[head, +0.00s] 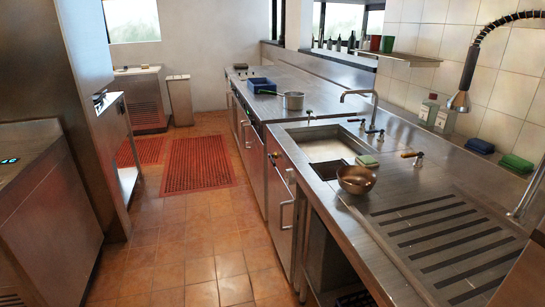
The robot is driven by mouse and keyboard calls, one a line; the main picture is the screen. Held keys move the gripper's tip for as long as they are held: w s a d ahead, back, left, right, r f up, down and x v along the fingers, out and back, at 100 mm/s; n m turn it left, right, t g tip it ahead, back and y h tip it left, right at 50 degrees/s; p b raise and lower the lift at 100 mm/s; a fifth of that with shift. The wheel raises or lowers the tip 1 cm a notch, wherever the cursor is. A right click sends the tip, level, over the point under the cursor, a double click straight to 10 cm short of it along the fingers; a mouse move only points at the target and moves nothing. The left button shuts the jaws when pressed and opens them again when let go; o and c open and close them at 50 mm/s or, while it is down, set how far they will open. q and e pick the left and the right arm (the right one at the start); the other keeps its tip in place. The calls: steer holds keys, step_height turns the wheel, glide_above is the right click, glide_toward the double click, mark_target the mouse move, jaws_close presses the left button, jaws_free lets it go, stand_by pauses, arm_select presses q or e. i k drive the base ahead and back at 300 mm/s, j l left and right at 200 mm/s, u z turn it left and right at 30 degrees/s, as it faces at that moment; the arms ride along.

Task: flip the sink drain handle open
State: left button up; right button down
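The steel sink (322,143) is set in the long counter at the right, with a curved tap (360,97) behind it. A small lever with a brown grip (411,155) stands on the counter right of the sink. Small dark handles also show on the counter front below the sink edge, one at the left (275,155) and one nearer (290,176). I cannot tell which of these is the drain handle, or its position. Neither of my grippers is in view.
A metal bowl (356,179) stands at the sink's near right corner, beside a green sponge (367,160). Cabinet door handles (286,214) stick out. The tiled floor (200,255) left of the counter is clear.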

mark_target(270, 156)
steer(key=i+j+u, duration=0.1)
steer(key=i+j, duration=0.25)
steer(key=i+j+u, duration=0.1)
steer(key=i+j, duration=0.2)
steer(key=i, duration=0.25)
steer(key=i+j, duration=0.3)
steer(key=i, duration=0.15)
steer(key=i+j+u, duration=0.15)
steer(key=i, duration=0.35)
steer(key=k+j, duration=0.05)
steer(key=j, duration=0.05)
